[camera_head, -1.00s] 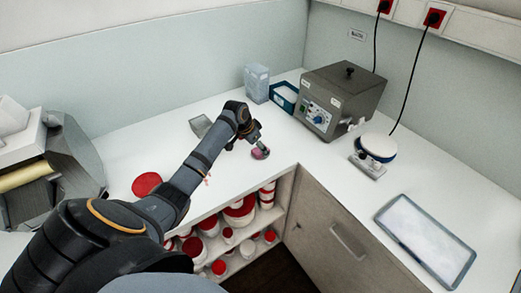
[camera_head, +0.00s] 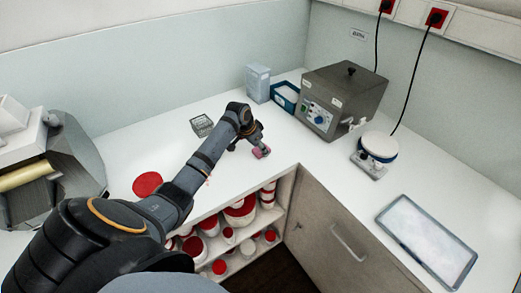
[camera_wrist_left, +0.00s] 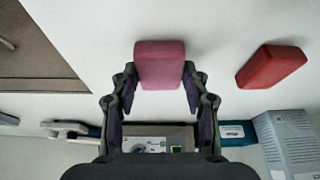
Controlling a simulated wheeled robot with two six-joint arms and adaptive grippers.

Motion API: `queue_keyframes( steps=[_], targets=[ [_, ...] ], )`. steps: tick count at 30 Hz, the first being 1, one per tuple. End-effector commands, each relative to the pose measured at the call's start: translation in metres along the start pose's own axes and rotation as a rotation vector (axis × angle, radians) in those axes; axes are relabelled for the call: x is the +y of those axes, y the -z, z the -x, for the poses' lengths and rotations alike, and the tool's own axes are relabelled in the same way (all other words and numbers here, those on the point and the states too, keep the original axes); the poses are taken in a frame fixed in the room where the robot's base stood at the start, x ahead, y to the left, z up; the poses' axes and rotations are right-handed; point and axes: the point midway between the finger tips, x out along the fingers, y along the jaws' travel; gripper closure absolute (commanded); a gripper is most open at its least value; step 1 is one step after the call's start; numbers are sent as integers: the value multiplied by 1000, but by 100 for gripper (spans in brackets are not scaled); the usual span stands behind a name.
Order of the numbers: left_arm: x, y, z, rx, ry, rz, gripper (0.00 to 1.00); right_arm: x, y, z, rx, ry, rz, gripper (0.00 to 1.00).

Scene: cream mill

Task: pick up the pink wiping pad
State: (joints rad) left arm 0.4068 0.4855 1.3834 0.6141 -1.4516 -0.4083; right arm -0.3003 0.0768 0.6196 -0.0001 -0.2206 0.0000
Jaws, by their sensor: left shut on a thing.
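The pink wiping pad (camera_wrist_left: 160,64) is a small block held between the two fingers of my left gripper (camera_wrist_left: 161,82) in the left wrist view. The fingers touch it on both sides. In the head view the pad (camera_head: 261,152) shows at the tip of my left gripper (camera_head: 258,146), over the white counter near its inner corner. I cannot tell whether it is clear of the counter. My right gripper is not in view.
A red block (camera_wrist_left: 271,66) lies beside the pad in the left wrist view.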

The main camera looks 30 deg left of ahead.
Motion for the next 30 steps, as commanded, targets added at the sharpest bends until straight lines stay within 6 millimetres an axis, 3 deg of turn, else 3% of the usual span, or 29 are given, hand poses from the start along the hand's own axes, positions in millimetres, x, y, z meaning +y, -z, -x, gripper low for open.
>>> queue_keyframes(
  steps=[6, 13, 18, 24, 30],
  targets=[
    [0, 11, 28, 4, 4, -3, 69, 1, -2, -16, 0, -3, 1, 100],
    [42, 4, 95, 4, 7, -7, 69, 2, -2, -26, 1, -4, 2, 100],
    [79, -17, 122, 0, 5, -6, 69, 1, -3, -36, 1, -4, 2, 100],
    [104, -28, 144, 0, 3, -2, 69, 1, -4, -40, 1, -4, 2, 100],
    [111, -30, 150, 0, 1, 0, 69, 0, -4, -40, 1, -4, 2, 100]
  ],
)
